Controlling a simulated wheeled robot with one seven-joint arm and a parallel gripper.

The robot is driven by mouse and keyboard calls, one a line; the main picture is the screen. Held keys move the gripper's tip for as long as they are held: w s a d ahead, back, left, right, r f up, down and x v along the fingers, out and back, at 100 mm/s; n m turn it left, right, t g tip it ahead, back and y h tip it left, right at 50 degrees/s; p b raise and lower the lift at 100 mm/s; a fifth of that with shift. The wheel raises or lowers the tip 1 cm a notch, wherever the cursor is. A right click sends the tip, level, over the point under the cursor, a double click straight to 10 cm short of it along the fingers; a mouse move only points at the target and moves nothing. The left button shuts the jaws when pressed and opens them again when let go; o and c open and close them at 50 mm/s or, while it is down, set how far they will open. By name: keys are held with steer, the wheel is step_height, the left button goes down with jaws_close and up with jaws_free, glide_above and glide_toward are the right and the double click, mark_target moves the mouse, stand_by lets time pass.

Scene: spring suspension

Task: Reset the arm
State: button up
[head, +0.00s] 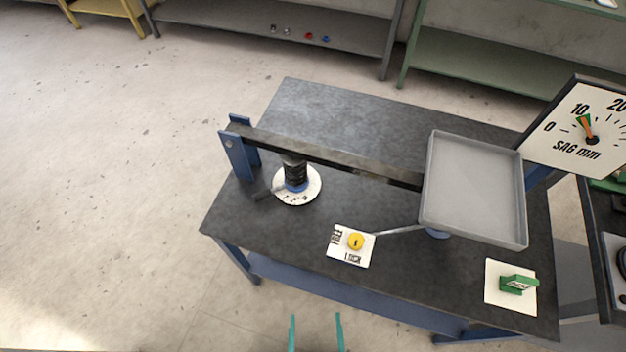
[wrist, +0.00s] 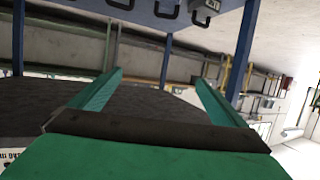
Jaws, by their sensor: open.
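My gripper (head: 316,334) shows at the bottom edge of the head view, its two teal fingers apart with nothing between them. In the wrist view my gripper (wrist: 155,95) is also open and empty. It is in front of the near edge of the dark workbench (head: 330,110), clear of the things on it. On the bench a long dark lever arm (head: 335,155) runs from a blue bracket (head: 238,150) to a grey tray (head: 472,190). A black spring unit (head: 295,172) stands under the lever on a round white dial plate (head: 300,196).
A yellow knob (head: 355,241) sits on a white LOCK card (head: 345,257). A green block (head: 517,284) stands on a white card (head: 495,296) at right. The SAG mm gauge (head: 570,140) has its needle near 10. Open floor (head: 110,200) lies at left.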

step_height(320, 180, up, 26)
steer(key=shift+s+a+f+m+t+h, duration=0.25)
steer(key=shift+s+a+m+t+h, duration=0.05)
steer(key=shift+a+t, duration=0.1)
